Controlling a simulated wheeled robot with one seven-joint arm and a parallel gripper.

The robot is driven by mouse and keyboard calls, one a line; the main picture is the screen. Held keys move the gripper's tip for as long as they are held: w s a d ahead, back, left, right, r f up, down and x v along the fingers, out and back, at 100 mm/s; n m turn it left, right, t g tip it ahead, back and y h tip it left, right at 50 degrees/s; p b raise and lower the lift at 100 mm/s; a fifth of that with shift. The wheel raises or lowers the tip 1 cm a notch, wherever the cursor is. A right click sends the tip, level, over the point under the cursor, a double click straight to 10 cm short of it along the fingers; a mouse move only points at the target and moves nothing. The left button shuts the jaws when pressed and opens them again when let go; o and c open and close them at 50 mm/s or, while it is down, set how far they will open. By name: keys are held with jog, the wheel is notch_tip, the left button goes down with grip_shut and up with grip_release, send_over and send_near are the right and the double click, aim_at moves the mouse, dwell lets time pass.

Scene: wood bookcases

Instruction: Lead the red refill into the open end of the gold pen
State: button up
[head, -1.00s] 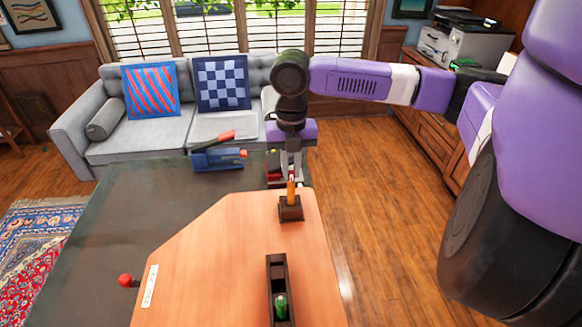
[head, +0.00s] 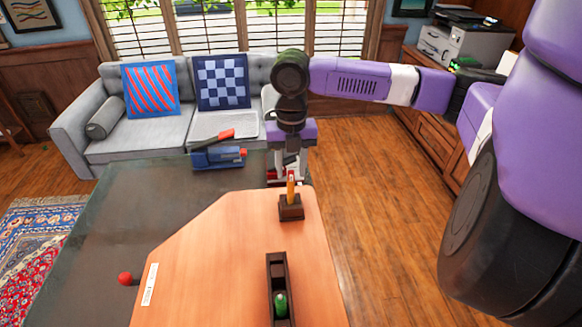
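The gold pen (head: 291,188) stands upright in a small dark block (head: 291,208) on the orange-brown board. A small reddish tip shows at the top of the pen; I cannot tell whether it is the red refill or how deep it sits. My gripper (head: 290,172) points down just above and behind the pen top. Its two fingers are spread apart, with nothing visibly held between them. Other red parts show behind the fingers, partly hidden by them.
A dark tray (head: 269,266) with a green item (head: 281,304) lies nearer on the board. A blue tool with a red handle (head: 219,155) sits on the dark table (head: 110,240) at the left. A red knob (head: 125,279) sticks out beside the board's white label (head: 149,284).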

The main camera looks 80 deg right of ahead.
jog(key=shift+r, duration=0.1)
notch_tip(320, 180, up, 8)
jog(key=shift+f+b, duration=0.2)
jog(key=shift+b, duration=0.25)
jog(key=shift+s, duration=0.1)
dwell(0.4)
